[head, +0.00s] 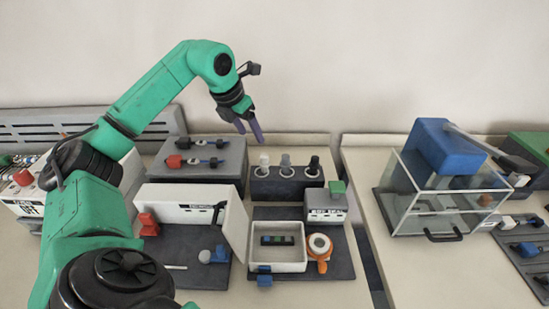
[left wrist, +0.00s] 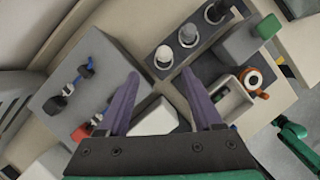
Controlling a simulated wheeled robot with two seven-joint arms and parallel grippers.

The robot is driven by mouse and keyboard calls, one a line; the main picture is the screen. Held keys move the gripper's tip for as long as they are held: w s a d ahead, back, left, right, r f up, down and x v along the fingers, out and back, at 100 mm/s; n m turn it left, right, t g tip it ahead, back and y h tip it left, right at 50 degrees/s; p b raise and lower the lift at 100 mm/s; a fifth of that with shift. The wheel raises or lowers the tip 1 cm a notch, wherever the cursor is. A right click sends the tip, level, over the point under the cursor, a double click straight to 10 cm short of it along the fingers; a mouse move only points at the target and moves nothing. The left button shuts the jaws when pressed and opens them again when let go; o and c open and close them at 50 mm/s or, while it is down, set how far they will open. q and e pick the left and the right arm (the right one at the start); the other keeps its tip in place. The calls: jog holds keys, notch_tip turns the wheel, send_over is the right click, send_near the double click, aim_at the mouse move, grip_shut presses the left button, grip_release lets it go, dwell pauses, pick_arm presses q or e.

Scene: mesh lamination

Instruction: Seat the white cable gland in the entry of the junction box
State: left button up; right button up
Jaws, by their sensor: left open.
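The white cable gland (head: 264,160) stands upright at the left end of a dark rack (head: 287,190), beside a grey gland (head: 285,163) and a black one (head: 313,165). In the left wrist view the white gland (left wrist: 163,56) shows just beyond the fingertips. My left gripper (head: 248,130) is open and empty, above and slightly left of the white gland, apart from it. Its purple fingers show in the left wrist view (left wrist: 160,74). The junction box (head: 257,241), open and white with a terminal strip (head: 278,240) inside, sits in front of the rack. I cannot make out its entry clearly.
A raised white panel (head: 237,225) stands left of the box. A grey block (head: 198,160) with connectors lies left of the rack. A clear case (head: 445,215) stands far right.

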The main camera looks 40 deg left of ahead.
aim_at(263, 156)
pick_arm(q)
jog(key=p+x, duration=0.1)
jog(key=x, duration=0.2)
jog(key=p+x, duration=0.1)
jog(key=x, duration=0.3)
jog(key=d+p+x, duration=0.1)
jog(key=x, duration=0.2)
jog(key=shift+w+f, duration=0.1)
jog(key=shift+f, duration=0.3)
jog(key=shift+a+f, duration=0.1)
jog(key=shift+f, duration=0.15)
jog(key=shift+w+f, duration=0.1)
grip_shut()
pick_arm(e)
jog(key=r, duration=0.1)
jog(key=s+r, duration=0.1)
jog(key=r, duration=0.1)
jog(key=shift+s+r, duration=0.1)
jog(key=shift+s, duration=0.25)
